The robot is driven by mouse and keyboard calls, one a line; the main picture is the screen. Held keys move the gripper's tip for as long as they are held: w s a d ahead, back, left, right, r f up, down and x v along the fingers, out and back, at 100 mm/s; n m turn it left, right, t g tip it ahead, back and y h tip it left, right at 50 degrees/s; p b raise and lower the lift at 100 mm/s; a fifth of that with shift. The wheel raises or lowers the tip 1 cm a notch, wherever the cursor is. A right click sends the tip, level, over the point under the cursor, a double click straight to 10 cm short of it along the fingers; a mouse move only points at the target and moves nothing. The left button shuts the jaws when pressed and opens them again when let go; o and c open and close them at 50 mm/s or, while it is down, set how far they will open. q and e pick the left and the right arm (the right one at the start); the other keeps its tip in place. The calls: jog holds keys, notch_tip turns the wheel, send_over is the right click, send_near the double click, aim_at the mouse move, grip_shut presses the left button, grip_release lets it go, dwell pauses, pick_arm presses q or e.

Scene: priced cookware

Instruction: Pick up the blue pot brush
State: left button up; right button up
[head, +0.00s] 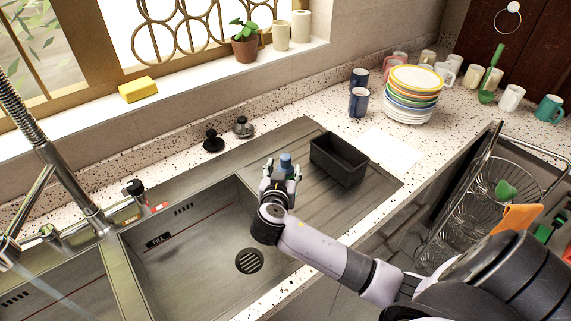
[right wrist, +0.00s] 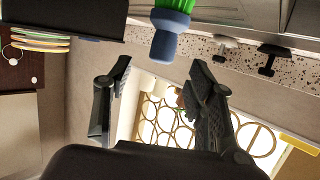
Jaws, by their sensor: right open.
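The blue pot brush (head: 286,160) shows in the head view as a blue knob at the fingers of my right gripper (head: 281,171), on the drainboard side of the sink. In the right wrist view the brush (right wrist: 165,42) is at the top centre, with a blue knob handle and green bristles partly cut off by the frame edge. My right gripper (right wrist: 160,66) is open there, its two fingers spread on either side below the knob, with nothing between them. Whether a finger touches the brush cannot be told. My left gripper is not in view.
A black bin (head: 338,165) stands on the drainboard just right of the brush. The sink basin (head: 195,262) lies left of my arm. Stacked plates (head: 408,108) and mugs (head: 358,102) stand behind. A wire rack (head: 482,195) is at right. A faucet (head: 82,195) is at left.

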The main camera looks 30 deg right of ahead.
aim_at(285, 161)
jog(key=x, duration=0.2)
jog(key=shift+w+d+f, duration=0.1)
jog(key=shift+w, duration=0.15)
jog(key=shift+w+d+p, duration=0.15)
jog(key=shift+p, duration=0.3)
jog(key=p+x, duration=0.1)
jog(key=x, duration=0.3)
jog(key=shift+w+p, duration=0.15)
jog(key=shift+p, duration=0.25)
jog(key=shift+w+d+f, duration=0.1)
jog(key=shift+w, duration=0.1)
jog(key=shift+s, duration=0.1)
grip_shut()
